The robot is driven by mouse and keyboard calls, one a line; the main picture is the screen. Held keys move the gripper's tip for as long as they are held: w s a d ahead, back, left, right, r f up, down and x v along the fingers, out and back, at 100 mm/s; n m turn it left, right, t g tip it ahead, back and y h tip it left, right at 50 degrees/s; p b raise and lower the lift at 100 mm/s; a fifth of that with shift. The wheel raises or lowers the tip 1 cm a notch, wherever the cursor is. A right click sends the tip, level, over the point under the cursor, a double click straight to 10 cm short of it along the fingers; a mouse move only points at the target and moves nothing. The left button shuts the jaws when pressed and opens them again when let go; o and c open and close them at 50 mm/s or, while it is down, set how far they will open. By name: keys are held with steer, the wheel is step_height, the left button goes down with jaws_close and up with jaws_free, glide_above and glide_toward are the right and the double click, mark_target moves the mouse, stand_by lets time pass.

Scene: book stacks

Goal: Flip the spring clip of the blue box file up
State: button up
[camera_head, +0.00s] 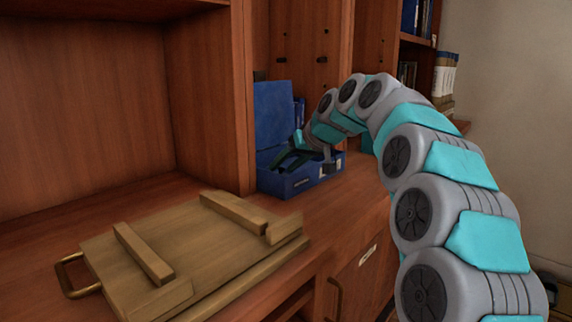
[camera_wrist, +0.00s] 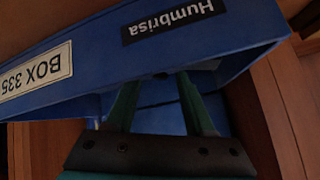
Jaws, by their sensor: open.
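The blue box file (camera_head: 290,182) stands on the wooden counter at the back with its lid (camera_head: 272,114) raised. In the wrist view the box's front wall (camera_wrist: 105,50) crosses the top, with a "BOX 335" label (camera_wrist: 36,72) and a "Humbrisa" label (camera_wrist: 173,20), both upside down. My gripper (camera_head: 298,152) reaches over the front wall into the box. In the wrist view its two dark green fingers (camera_wrist: 158,88) are apart, with nothing visibly between them. I cannot make out the spring clip clearly; the fingers and front wall hide part of the inside.
A wooden board with battens (camera_head: 195,250) and a metal handle (camera_head: 68,275) lies on the counter at front left. A wooden upright (camera_head: 240,100) stands left of the box. Shelves with books (camera_head: 443,75) are at right. Bare counter (camera_head: 325,205) lies in front of the box.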

jaws_close()
stand_by(0.4)
stand_by(1.0)
